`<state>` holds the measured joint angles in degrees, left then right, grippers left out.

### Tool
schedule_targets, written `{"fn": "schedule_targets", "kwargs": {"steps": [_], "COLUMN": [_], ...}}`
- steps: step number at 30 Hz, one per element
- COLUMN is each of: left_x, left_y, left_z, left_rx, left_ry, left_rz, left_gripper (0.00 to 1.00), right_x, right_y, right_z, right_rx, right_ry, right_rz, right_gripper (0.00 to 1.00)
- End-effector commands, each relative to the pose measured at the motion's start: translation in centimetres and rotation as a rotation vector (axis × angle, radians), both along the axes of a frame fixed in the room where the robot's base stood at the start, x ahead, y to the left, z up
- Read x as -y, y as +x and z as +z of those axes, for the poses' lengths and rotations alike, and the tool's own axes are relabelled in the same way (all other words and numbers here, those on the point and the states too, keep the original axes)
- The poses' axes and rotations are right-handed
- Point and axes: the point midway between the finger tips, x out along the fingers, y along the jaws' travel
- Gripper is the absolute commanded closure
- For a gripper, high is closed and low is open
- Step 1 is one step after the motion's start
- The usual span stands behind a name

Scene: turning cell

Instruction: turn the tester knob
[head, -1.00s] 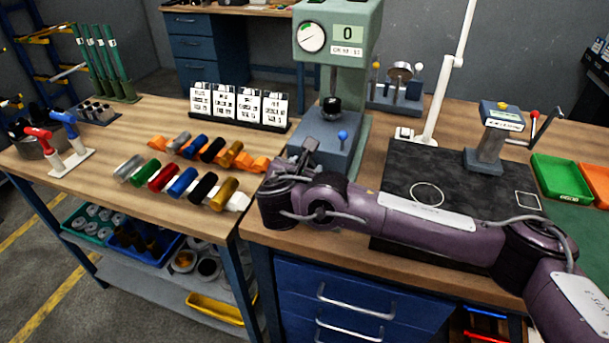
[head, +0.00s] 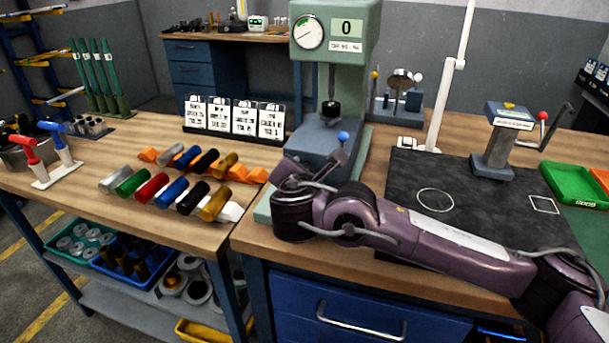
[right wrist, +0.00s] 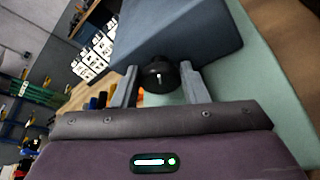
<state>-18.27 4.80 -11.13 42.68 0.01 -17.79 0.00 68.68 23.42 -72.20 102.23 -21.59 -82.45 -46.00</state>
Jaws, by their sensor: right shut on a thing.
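The tester (head: 368,60) is a green column with a round dial (head: 308,33), a display reading 0 (head: 347,27) and a blue-grey base (head: 318,138). Its black knob (right wrist: 158,77), with a small white mark, sits at the blue-grey block in the right wrist view. My right gripper (right wrist: 160,78) is shut on this knob, one finger on each side. In the head view my right gripper (head: 322,166) is at the front of the tester base and hides the knob. My left gripper is not in view.
A blue-ball lever (head: 343,137) stands close to my right gripper. A dark mat (head: 470,212) lies to the right, beyond my forearm. A green bin (head: 573,185) is at the far right.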

Motion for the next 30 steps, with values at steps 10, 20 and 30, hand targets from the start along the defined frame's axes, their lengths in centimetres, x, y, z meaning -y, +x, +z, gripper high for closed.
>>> {"fn": "schedule_targets", "kwargs": {"steps": [10,20,30], "left_x": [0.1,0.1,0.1], "left_y": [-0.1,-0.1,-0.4], "left_z": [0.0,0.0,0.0], "left_rx": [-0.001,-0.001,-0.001], "left_ry": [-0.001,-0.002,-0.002], "left_rz": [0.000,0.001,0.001], "left_gripper": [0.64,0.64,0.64], "right_x": [0.0,0.0,-0.5], "right_y": [0.0,-0.2,-4.9], "right_z": [0.0,0.0,1.5], "right_rx": [0.000,-0.001,-0.002], "right_ry": [0.000,-0.001,0.002], "right_rz": [0.000,0.001,0.003], "right_gripper": [0.45,0.40,0.40]}}
